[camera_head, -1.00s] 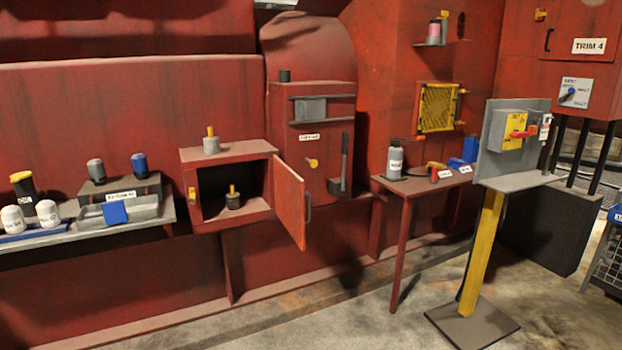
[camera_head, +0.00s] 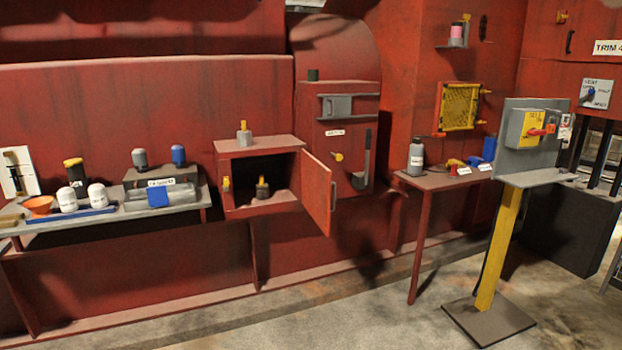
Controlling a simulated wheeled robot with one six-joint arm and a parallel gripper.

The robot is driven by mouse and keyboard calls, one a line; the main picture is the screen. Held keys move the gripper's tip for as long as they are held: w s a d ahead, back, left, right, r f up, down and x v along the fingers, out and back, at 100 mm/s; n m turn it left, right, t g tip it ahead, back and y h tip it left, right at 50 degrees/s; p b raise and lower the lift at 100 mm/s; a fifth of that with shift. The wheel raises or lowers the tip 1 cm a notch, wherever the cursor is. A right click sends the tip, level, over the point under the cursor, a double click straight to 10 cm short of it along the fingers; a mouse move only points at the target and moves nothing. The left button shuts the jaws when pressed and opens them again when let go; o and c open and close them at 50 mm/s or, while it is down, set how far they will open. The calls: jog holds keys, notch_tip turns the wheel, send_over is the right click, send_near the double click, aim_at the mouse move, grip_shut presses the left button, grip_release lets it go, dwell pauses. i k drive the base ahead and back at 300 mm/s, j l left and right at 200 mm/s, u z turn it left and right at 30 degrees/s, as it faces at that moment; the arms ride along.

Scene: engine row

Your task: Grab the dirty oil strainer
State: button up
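A dark strainer-like piece with a yellow handle (camera_head: 262,188) stands upright inside the open red box (camera_head: 258,210). A similar, lighter grey piece with a yellow handle (camera_head: 244,133) stands on top of the box. The one inside looks darker, but dirt on either is too small to make out. The box door (camera_head: 317,193) is swung open to the right. My gripper is not in view.
Left of the box, a grey bench (camera_head: 105,217) carries white and dark canisters, an orange funnel (camera_head: 39,205) and a blue tray. At right are a red table (camera_head: 436,181) with a bottle and a yellow-post stand (camera_head: 500,245). The floor before the box is clear.

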aim_at(262, 192)
jog(key=i+l+z, duration=0.2)
jog(key=i, duration=0.25)
jog(key=i+l+u, duration=0.1)
jog(key=i, duration=0.4)
jog(key=k+l, duration=0.1)
jog(key=l, duration=0.1)
